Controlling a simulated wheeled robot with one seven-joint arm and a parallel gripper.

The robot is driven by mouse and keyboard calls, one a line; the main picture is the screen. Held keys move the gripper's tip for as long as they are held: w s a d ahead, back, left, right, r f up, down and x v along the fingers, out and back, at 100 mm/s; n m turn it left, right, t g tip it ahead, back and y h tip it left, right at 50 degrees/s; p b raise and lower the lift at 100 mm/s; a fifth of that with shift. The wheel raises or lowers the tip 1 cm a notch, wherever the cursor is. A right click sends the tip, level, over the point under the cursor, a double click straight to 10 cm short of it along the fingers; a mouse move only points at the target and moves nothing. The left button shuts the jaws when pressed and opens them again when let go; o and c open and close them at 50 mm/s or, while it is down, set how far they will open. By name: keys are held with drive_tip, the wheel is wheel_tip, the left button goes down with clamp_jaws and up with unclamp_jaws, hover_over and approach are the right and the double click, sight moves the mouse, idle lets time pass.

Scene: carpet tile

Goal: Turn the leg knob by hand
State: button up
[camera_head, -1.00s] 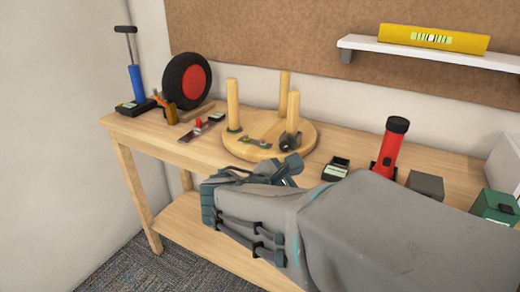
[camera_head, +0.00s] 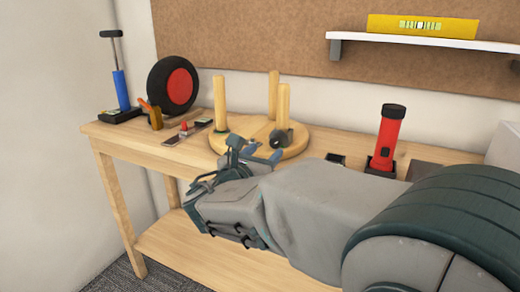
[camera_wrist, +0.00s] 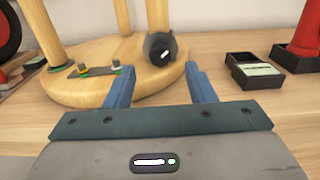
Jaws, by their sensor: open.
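An upturned round wooden stool seat with upright legs (camera_head: 219,104) rests on the workbench. A dark knob (camera_head: 280,137) sits at the base of the front right leg (camera_head: 283,103). In the wrist view the knob (camera_wrist: 162,48) is just beyond and between my fingers, with a small white mark on its face. My gripper (camera_wrist: 158,78) is open and empty, with blue fingers spread, apart from the knob. In the head view my gripper (camera_head: 262,151) is at the near edge of the stool seat, partly hidden by my wrist.
A small dark tray (camera_wrist: 253,70) and a red flashlight (camera_head: 391,132) stand right of the stool. A wheel (camera_head: 173,85), a blue pump (camera_head: 121,90) and small tools stand to the left. A metal plate with fittings (camera_wrist: 93,71) lies on the seat. A shelf (camera_head: 420,42) hangs above.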

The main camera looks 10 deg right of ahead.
sight(274, 143)
drive_tip(key=x, duration=0.5)
drive_tip(key=shift+w+d+b, duration=0.1)
drive_tip(key=shift+b, duration=0.25)
drive_tip(key=c, duration=1)
